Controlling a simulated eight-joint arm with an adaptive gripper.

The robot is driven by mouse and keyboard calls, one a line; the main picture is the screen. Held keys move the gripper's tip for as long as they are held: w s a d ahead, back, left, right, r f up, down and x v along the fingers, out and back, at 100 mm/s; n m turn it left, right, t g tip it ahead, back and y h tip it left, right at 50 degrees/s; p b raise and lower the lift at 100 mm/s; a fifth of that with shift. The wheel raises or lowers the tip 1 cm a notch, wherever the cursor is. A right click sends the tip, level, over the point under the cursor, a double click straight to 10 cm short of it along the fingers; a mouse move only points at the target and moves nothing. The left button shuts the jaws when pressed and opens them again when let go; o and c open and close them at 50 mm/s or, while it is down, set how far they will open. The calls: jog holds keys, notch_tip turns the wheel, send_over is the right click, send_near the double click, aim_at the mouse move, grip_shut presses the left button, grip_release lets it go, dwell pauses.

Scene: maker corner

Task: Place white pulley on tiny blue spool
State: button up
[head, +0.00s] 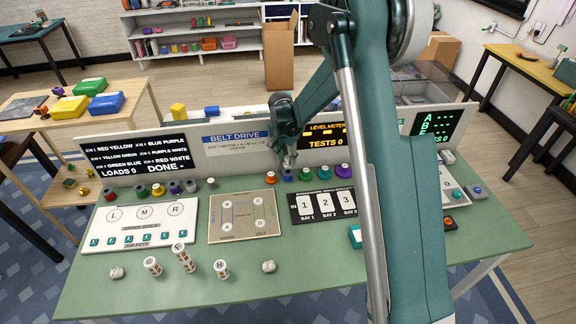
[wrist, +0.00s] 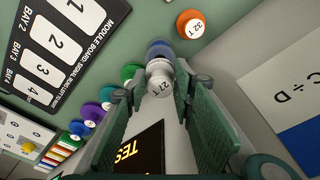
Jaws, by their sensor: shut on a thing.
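My gripper (wrist: 160,92) is shut on the white pulley (wrist: 160,70), a small pale piece with a dark number and T on its face. In the head view my gripper (head: 289,156) points down at the back of the green table, with the white pulley (head: 290,161) at its fingertips. The small blue spool (head: 288,175) stands just below the pulley there. In the wrist view the blue spool (wrist: 159,46) shows right behind the pulley, partly hidden by it. I cannot tell whether the two touch.
An orange piece (head: 270,177) stands left of the blue spool. An upright sign panel (head: 237,150) runs close behind. A black bay board (head: 323,205) lies in front.

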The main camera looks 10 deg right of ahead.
aim_at(288, 164)
jog(key=shift+f, duration=1.85)
jog(key=shift+f+b, duration=0.2)
jog(key=shift+b, duration=0.1)
jog(key=o, duration=0.5)
jog(key=shift+r, duration=0.1)
jog(key=shift+r, duration=0.15)
jog(key=shift+s+a+r+p, duration=0.2)
jog(key=shift+r, duration=1.75)
jog(key=shift+s+a+r+p, duration=0.2)
jog(key=shift+r+p, duration=0.05)
jog(key=shift+r, duration=1.75)
jog(key=shift+s+a+r+p, duration=0.2)
jog(key=shift+r, duration=1.75)
jog(key=shift+r, duration=0.1)
